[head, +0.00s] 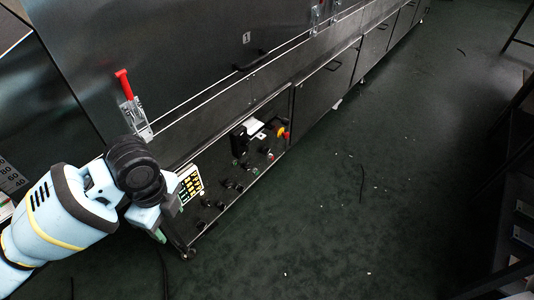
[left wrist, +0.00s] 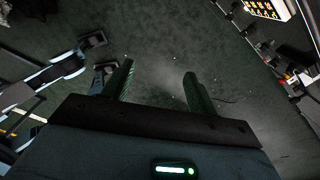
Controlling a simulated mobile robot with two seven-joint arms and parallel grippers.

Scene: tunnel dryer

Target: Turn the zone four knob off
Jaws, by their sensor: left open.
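The dryer's low control panel (head: 215,212) carries several small dark knobs (head: 228,184) in rows, some with green or red parts near them. The labels are too small to read, so I cannot tell which knob is zone four. My left gripper (head: 165,232) is at the near left end of the panel, partly hidden behind my own wrist. In the left wrist view the two fingers (left wrist: 158,82) are apart with bare floor between them, holding nothing. The panel edge shows at the right of that view, off to the side of the fingers. My right gripper is not in view.
A yellow-keyed keypad (head: 190,185) sits on the panel close to my left wrist. A red and yellow button (head: 283,133) is at the panel's far end. A red-handled clamp (head: 124,85) stands above on the dryer. The dark green floor (head: 340,210) to the right is mostly clear.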

